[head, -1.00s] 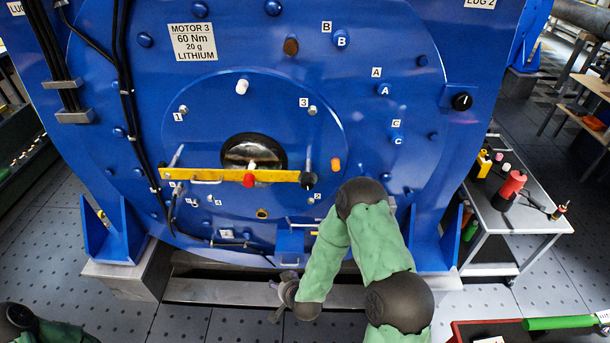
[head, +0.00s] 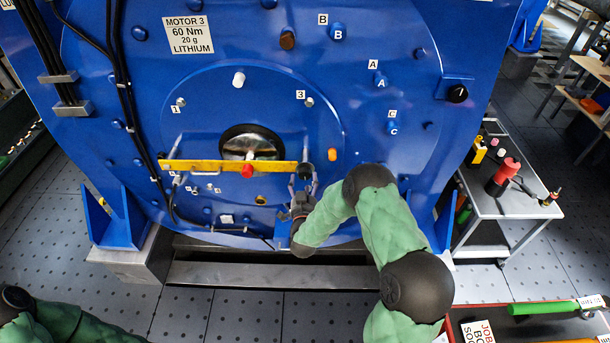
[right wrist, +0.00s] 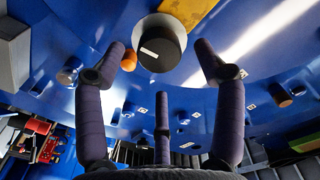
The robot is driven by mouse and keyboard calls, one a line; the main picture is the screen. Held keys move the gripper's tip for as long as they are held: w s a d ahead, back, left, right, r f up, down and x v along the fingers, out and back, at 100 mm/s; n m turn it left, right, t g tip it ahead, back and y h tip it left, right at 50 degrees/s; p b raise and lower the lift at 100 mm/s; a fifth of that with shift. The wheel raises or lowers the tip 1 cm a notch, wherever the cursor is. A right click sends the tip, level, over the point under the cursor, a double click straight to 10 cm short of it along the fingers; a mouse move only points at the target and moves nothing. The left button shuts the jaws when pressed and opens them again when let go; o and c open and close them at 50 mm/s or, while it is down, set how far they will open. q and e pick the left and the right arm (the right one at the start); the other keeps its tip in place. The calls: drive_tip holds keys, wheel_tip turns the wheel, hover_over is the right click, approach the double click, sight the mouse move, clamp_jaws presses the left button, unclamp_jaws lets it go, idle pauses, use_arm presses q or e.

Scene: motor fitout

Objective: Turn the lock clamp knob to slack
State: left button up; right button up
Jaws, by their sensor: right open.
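A yellow bar (head: 212,167) crosses the round opening of the blue motor. At its right end is a black knob (head: 305,170), and near its middle is a red knob (head: 247,171). My right gripper (head: 303,188) is just below the black knob in the head view. In the right wrist view the black knob (right wrist: 162,48) has a white mark on its face and lies between the spread fingertips, with a gap on both sides. The right gripper is open and holds nothing. My left gripper is out of view.
Another black knob (head: 457,93) with a white mark sits on a blue bracket at the right. An orange peg (head: 332,155) is close to the right of the yellow bar. A tool cart (head: 520,205) stands at the right. Black cables (head: 118,90) run down the motor's left side.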

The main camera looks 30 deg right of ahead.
sight(305, 176)
drive_tip(key=shift+x, duration=2.2)
drive_tip(key=c, duration=1.2)
